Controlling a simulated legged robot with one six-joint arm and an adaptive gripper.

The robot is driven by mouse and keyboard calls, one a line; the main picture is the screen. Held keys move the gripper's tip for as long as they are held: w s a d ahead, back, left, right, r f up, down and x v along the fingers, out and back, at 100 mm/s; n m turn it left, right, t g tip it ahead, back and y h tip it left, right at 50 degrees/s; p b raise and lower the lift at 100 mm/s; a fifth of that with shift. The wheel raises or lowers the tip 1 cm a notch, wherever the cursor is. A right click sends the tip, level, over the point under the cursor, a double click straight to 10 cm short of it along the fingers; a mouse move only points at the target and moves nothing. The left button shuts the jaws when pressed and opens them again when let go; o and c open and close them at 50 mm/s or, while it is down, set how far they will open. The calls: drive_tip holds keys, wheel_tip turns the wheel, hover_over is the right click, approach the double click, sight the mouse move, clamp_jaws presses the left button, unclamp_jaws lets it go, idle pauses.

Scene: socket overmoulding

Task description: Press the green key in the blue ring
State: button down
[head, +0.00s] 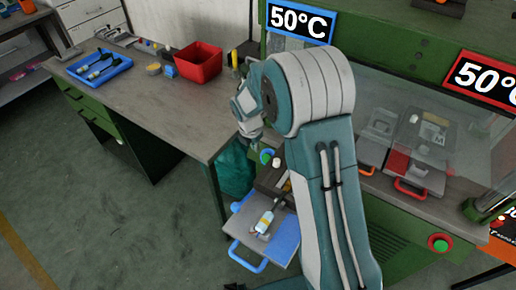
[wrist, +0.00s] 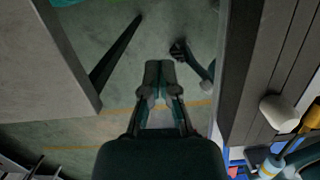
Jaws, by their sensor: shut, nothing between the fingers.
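A small green key (head: 266,156) shows on the front of the left press in the head view, with blue around part of it. It is small and partly crowded by my arm, so its ring is hard to make out. My wrist is just above and to the left of it. In the wrist view my gripper (wrist: 165,75) is shut and empty, fingertips together over the floor. The key does not show clearly in the wrist view. Whether the fingertips are near the key cannot be told.
Another green key (head: 440,243) sits in a red ring on the right press. A blue-handled tray (head: 240,222) juts out below the left press, holding a screwdriver-like tool (head: 266,218). A workbench (head: 140,95) with a red bin (head: 199,64) stands left. Open floor lies in front.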

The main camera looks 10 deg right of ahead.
hover_over(264, 162)
drive_tip(key=s+a, duration=0.3)
wheel_tip(264, 162, down, 8)
drive_tip(key=shift+w+d+f, duration=0.75)
drive_tip(key=shift+w+d, duration=0.15)
drive_tip(key=shift+w+d+f, duration=0.35)
drive_tip(key=shift+w+d, duration=0.05)
drive_tip(key=shift+d, duration=0.05)
